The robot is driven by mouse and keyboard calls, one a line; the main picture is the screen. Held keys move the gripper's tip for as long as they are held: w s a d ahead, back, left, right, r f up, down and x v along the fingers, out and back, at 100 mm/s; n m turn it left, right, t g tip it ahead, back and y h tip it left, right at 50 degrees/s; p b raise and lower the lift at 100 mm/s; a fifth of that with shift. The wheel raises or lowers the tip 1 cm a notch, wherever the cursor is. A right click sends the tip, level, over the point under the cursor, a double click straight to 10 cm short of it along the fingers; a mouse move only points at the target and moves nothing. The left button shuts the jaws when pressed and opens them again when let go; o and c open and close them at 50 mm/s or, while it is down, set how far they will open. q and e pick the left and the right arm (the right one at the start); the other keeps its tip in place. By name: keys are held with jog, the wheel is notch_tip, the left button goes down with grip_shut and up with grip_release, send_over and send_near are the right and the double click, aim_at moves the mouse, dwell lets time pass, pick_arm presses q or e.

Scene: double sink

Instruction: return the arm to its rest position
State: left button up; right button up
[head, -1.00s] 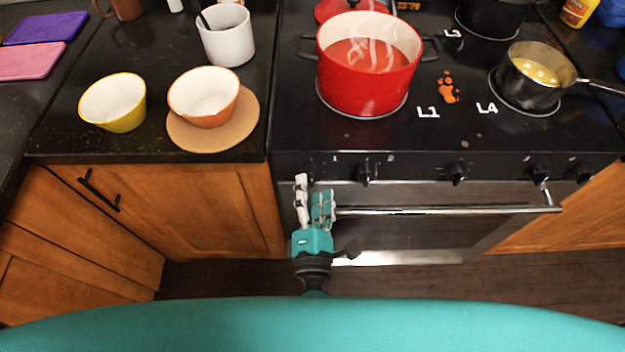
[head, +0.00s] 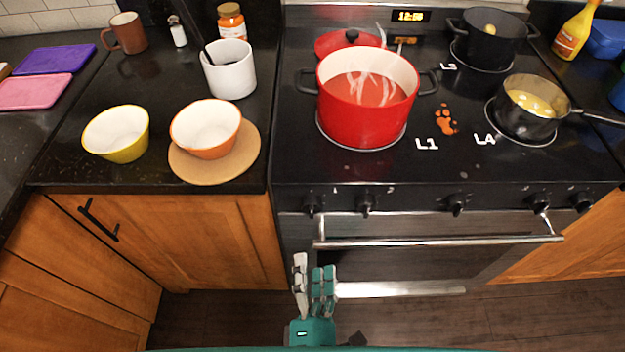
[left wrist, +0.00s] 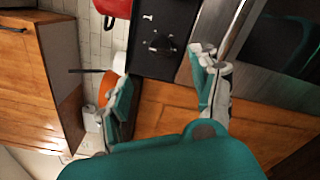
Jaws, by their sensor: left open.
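My left gripper (head: 313,266) is in front of the stove, close to my body, with its fingers pointing up the picture toward the oven door handle (head: 440,241). It is open, with nothing between its fingers. In the left wrist view the gripper (left wrist: 165,80) shows its fingers spread wide apart, with the cabinet front and stove edge beyond. My right gripper is not in view.
The stove holds a steaming red pot (head: 362,115), a saucepan (head: 527,115) and a black pot (head: 486,50). Left counter: yellow bowl (head: 128,155), orange bowl (head: 205,150) on a round board (head: 240,160), white crock (head: 230,80). Floor (head: 225,315) ahead is clear.

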pick_arm(q)
notch_tip(320, 180, down, 15)
jog(key=d+m+g+h, duration=0.25)
jog(key=m+h, duration=0.25)
jog(key=m, duration=0.6)
jog(key=s+a+f+m+g, duration=0.2)
jog(key=a+f+m+g, duration=0.15)
jog(key=f, duration=0.55)
jog(key=s+a+f+m+g, duration=0.25)
jog(key=f+m, duration=0.25)
jog(key=f, duration=0.4)
jog(key=s+a+f+m+g+y, duration=0.5)
jog(key=s+a+f+m+g, duration=0.2)
jog(key=s+a+f, duration=1)
jog(key=a+g, duration=0.1)
jog(key=a, duration=0.2)
jog(key=shift+a, duration=0.15)
